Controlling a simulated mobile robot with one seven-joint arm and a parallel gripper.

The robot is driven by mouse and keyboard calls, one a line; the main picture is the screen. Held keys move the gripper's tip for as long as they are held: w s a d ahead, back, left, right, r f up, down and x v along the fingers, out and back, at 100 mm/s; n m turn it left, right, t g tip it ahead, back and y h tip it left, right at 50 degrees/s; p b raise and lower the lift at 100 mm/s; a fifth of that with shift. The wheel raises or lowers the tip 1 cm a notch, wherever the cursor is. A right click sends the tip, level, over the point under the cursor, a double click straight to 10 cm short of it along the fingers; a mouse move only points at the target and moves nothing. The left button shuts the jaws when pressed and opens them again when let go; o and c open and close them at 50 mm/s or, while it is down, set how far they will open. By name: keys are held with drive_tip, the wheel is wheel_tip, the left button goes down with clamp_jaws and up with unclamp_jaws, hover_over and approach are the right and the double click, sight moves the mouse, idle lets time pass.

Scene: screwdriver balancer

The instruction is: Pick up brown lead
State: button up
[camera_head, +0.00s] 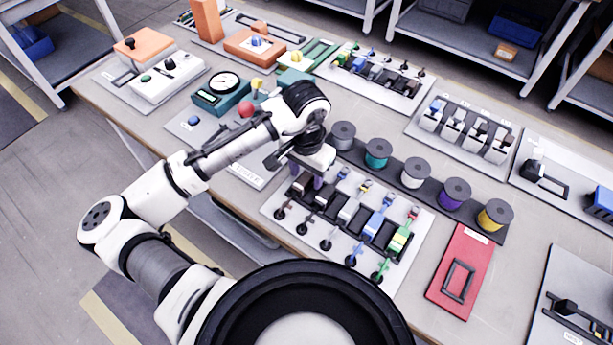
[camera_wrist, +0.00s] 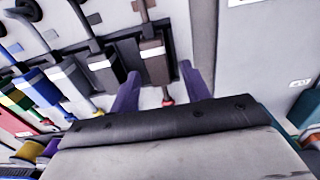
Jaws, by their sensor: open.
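The brown lead (camera_wrist: 155,62), a dark brown block with a pale band, sits at the end of a row in a black holder. In the wrist view it lies between the two purple fingers of my gripper (camera_wrist: 160,72), which are open and apart. A red tip (camera_wrist: 167,97) shows just past its lower end. In the head view my gripper (camera_head: 306,177) is over the left end of the lead rack (camera_head: 390,277) and hides much of the brown lead. I cannot tell how deep the fingers reach around it.
A black lead (camera_wrist: 105,70) is close beside the left finger, with grey, blue and green leads further along. Behind the rack stands a row of spools (camera_head: 415,172). A red panel (camera_head: 462,275) lies to the right. Bare grey panel (camera_wrist: 245,60) is right of the fingers.

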drive_tip(key=shift+c, duration=0.5)
drive_tip(key=c, duration=0.9)
drive_tip(key=shift+r, duration=0.1)
